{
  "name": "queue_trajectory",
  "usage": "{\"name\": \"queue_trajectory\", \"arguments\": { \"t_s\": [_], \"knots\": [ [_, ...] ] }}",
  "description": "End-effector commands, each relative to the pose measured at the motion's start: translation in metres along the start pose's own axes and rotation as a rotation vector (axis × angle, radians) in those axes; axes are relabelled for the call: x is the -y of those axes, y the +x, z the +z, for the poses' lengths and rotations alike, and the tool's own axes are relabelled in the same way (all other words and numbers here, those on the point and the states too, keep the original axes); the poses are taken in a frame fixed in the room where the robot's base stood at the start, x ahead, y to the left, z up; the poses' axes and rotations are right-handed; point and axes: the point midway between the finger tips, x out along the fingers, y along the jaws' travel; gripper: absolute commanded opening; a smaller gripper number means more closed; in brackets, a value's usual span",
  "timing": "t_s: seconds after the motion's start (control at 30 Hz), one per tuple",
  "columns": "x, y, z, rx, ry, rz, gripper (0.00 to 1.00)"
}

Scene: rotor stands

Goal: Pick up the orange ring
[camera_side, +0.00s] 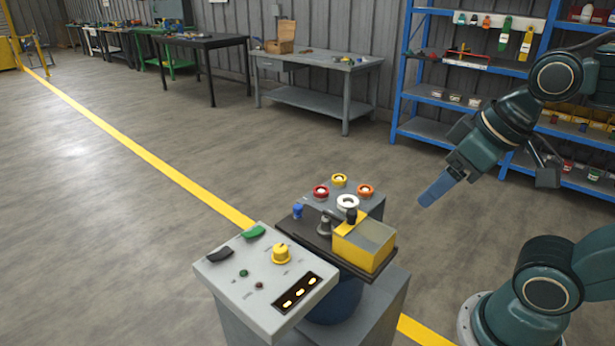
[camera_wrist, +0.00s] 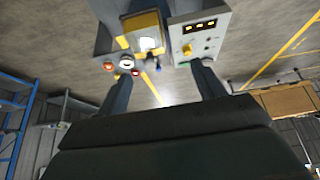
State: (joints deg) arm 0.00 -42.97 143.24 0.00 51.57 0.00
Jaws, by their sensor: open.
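The orange ring (camera_side: 366,190) sits on the right side of a grey block (camera_side: 372,208) that bears several rings. In the wrist view the orange ring (camera_wrist: 109,65) shows at the left, just outside my left finger. A red ring (camera_side: 320,191), a yellow ring (camera_side: 339,180) and a white ring (camera_side: 347,203) sit beside it on the same block. My gripper (camera_side: 428,198) hangs tilted down to the right of the rings, apart from them. In the wrist view my gripper (camera_wrist: 163,82) is open, with nothing between its two fingers.
A control panel (camera_side: 262,280) is at the front left. Open floor surrounds the stand.

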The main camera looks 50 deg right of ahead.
Motion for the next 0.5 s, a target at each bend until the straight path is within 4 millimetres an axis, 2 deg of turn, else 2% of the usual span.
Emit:
{"name": "queue_trajectory", "arguments": {
  "t_s": [0.27, 0.5],
  "knots": [
    [0.000, 0.000, -0.007, 0.009, -0.019, -0.002, 0.68],
    [-0.002, 0.002, -0.037, 0.052, -0.110, -0.017, 0.68]
  ]
}}
